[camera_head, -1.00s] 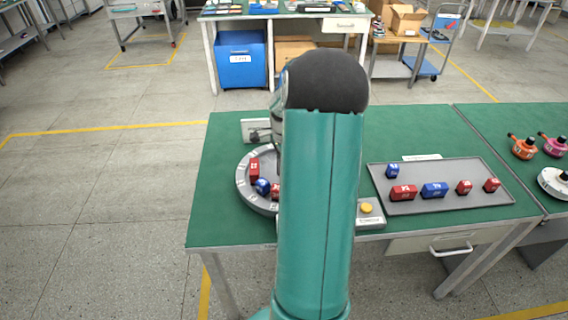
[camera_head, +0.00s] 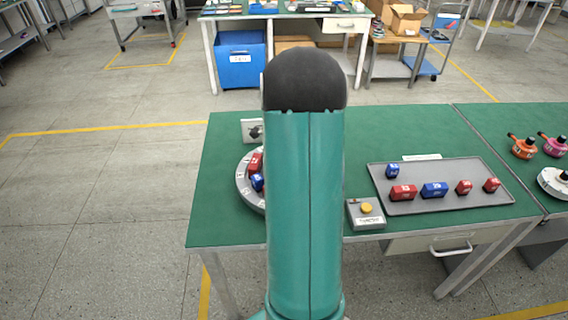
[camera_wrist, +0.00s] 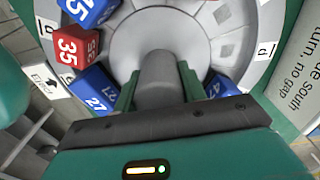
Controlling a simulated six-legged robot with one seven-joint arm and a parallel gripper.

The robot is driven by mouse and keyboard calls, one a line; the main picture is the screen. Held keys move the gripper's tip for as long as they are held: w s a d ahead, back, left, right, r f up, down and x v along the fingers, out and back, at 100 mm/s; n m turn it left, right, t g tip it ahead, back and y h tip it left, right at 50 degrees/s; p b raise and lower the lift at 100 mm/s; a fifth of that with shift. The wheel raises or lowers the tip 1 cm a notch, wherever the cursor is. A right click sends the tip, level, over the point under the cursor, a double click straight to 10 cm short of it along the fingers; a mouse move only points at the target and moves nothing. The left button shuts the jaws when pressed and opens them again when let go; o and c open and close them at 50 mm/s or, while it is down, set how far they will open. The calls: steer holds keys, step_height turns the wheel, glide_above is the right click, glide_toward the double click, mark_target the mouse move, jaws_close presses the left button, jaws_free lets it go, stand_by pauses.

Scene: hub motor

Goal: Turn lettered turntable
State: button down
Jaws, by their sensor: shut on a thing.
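The turntable (camera_head: 243,192) is a round grey disc at the left of the green table, partly hidden behind my arm. It carries a red block (camera_head: 255,163) and a blue block (camera_head: 257,183). In the wrist view, blue block 15 (camera_wrist: 88,10), red block 35 (camera_wrist: 70,47), blue block 27 (camera_wrist: 95,92) and blue block 47 (camera_wrist: 222,87) sit around its hub. White lettered tags (camera_wrist: 265,50) lie near its rim. My gripper (camera_wrist: 158,85) is shut on the grey central knob (camera_wrist: 158,68), one green finger on each side. The head view hides my gripper behind the arm.
A grey tray (camera_head: 450,200) with several red and blue blocks lies to the right. A box with a yellow button (camera_head: 366,208) stands between. A small white-fronted device (camera_head: 252,131) is behind the turntable. Orange and pink tools (camera_head: 523,147) are at far right.

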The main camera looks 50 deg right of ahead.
steer(key=c, duration=0.8)
jaws_free()
steer(key=shift+r, duration=0.1)
step_height(320, 180, up, 14)
steer(key=shift+f, duration=0.15)
stand_by(0.4)
